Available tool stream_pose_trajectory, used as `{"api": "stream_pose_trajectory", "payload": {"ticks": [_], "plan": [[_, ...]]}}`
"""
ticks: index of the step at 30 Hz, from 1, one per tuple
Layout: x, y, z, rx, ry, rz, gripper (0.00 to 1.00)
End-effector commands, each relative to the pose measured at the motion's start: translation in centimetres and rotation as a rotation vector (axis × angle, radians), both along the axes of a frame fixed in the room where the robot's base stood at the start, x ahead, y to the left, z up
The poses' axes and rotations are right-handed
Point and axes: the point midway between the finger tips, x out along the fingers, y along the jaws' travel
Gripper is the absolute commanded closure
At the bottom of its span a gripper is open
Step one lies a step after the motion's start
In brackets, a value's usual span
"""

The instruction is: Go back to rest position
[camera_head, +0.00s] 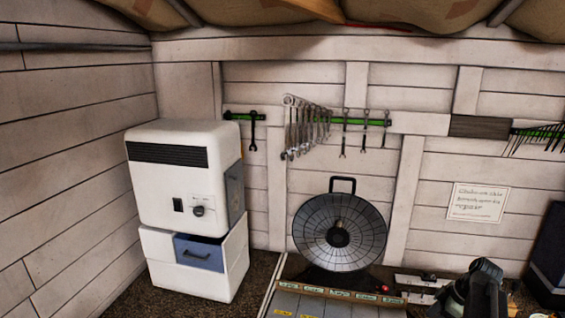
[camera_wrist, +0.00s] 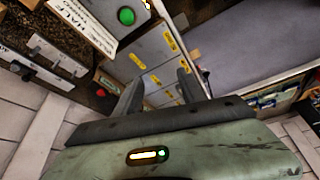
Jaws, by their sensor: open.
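My gripper (camera_wrist: 159,76) shows in the wrist view with its two dark fingers apart and nothing between them. Beyond the fingers lie grey panels (camera_wrist: 152,51) with yellow labels. I cannot tell how far the fingertips are from them. In the head view I cannot clearly make out the gripper.
A white cabinet (camera_head: 168,180) with a blue-grey drawer (camera_head: 199,254) stands at left. A round dark wire-faced device (camera_head: 340,232) stands at the back of the labelled bench (camera_head: 318,303). Wrenches (camera_head: 300,125) hang on the plank wall. A green button (camera_wrist: 126,16) shows in the wrist view.

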Motion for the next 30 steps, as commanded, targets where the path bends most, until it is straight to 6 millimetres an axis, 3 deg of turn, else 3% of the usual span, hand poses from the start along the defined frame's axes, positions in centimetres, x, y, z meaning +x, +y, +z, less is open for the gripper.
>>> {"api": "stream_pose_trajectory", "payload": {"ticks": [5, 11, 17, 20, 21, 24, 27, 30], "plan": [[1.8, 3.8, -2.2, 0.000, 0.000, 0.064, 0.52], [3.4, 10.1, -5.1, -0.008, 0.004, 0.165, 0.52], [3.5, 19.1, -9.9, -0.046, 0.041, 0.270, 0.52], [2.2, 25.0, -13.4, -0.079, 0.099, 0.250, 0.52], [1.4, 27.4, -15.0, -0.097, 0.131, 0.212, 0.52], [-1.3, 32.1, -18.1, -0.159, 0.217, 0.024, 0.52], [-3.3, 33.3, -18.9, -0.201, 0.277, -0.237, 0.52], [-4.5, 32.0, -18.4, -0.221, 0.315, -0.526, 0.52]]}}
